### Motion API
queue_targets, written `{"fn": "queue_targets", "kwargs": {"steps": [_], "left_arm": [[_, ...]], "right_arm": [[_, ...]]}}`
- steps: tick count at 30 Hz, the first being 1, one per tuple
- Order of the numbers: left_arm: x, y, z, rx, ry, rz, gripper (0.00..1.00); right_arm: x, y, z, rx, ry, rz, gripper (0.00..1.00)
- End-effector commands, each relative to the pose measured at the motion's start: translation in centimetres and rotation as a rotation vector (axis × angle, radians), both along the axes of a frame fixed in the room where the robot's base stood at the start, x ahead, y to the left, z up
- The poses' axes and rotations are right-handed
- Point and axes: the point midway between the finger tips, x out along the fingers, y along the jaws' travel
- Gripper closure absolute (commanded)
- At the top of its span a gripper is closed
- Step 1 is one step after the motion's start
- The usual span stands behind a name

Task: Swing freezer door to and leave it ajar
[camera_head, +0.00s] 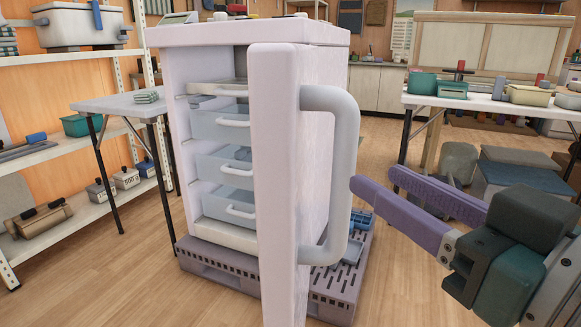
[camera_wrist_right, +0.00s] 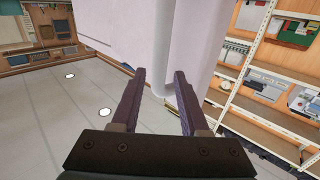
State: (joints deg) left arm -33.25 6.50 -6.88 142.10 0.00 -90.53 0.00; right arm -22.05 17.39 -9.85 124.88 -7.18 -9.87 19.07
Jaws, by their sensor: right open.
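The white freezer (camera_head: 330,30) stands with its door (camera_head: 282,180) swung open toward me, showing pull-out drawers (camera_head: 222,165) inside. A thick grey handle (camera_head: 344,130) runs down the door's right side. My right gripper (camera_head: 371,176) is open and empty, just right of the handle, with its purple fingers pointing at it. In the right wrist view the handle (camera_wrist_right: 161,45) appears in line with the gap between the fingertips (camera_wrist_right: 160,73). I cannot tell whether they touch it. My left gripper is out of view.
The freezer stands on a grey slatted pallet (camera_head: 330,285). A side table (camera_head: 120,104) is close on its left, and shelves (camera_head: 75,170) line the left wall. A workbench (camera_head: 480,100) and bins (camera_head: 515,175) are at right. Wooden floor (camera_head: 130,285) in front is clear.

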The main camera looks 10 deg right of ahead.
Motion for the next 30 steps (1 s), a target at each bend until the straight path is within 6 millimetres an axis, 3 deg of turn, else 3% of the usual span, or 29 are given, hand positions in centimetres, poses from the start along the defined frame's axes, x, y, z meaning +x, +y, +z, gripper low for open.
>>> {"fn": "queue_targets", "kwargs": {"steps": [6,12,25,30], "left_arm": [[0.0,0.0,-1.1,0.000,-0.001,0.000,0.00],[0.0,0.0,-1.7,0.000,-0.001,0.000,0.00],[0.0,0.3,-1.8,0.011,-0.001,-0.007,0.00],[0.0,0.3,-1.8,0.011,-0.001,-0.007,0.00]], "right_arm": [[3.8,1.0,-0.1,0.002,-0.004,0.000,0.56],[6.3,1.6,-0.1,0.001,-0.001,0.000,0.56],[7.2,1.9,-0.1,0.001,0.002,0.000,0.56],[7.2,1.9,-0.1,0.001,0.002,0.000,0.74]]}}
